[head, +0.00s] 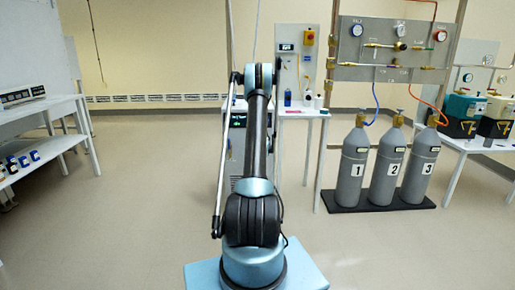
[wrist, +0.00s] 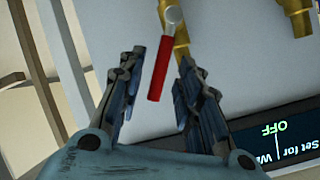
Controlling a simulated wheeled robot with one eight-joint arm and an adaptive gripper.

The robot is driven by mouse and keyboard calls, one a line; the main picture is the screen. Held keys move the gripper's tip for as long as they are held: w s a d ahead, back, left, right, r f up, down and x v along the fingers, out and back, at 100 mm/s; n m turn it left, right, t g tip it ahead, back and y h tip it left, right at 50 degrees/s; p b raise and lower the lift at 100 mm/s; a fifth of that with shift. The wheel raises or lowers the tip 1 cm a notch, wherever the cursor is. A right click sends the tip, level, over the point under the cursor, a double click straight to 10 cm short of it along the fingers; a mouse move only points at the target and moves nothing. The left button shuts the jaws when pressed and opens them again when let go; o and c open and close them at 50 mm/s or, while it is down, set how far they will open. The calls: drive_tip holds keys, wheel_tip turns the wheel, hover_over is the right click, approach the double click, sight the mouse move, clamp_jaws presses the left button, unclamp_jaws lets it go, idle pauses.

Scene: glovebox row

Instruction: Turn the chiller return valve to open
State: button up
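In the wrist view a valve with a red lever handle (wrist: 160,70) hangs from a silver pivot on a brass body (wrist: 181,38). The lever points down the picture, tilted slightly left. My gripper (wrist: 160,62) is open, with one finger on each side of the lever. I see gaps between the lever and both fingers. No label on the valve is readable. In the head view the chiller (head: 236,148) is a grey box with a dark display, partly hidden behind my arm. My gripper and the valve are hidden there.
A second brass fitting (wrist: 297,18) is at the upper right of the wrist view. Below it a dark display (wrist: 280,137) shows "OFF" upside down. In the head view, gas cylinders (head: 389,170) stand right of my arm. A white bench (head: 300,113) stands behind.

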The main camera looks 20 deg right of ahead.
drive_tip(key=shift+v, duration=2.95)
drive_tip(key=shift+f, duration=0.1)
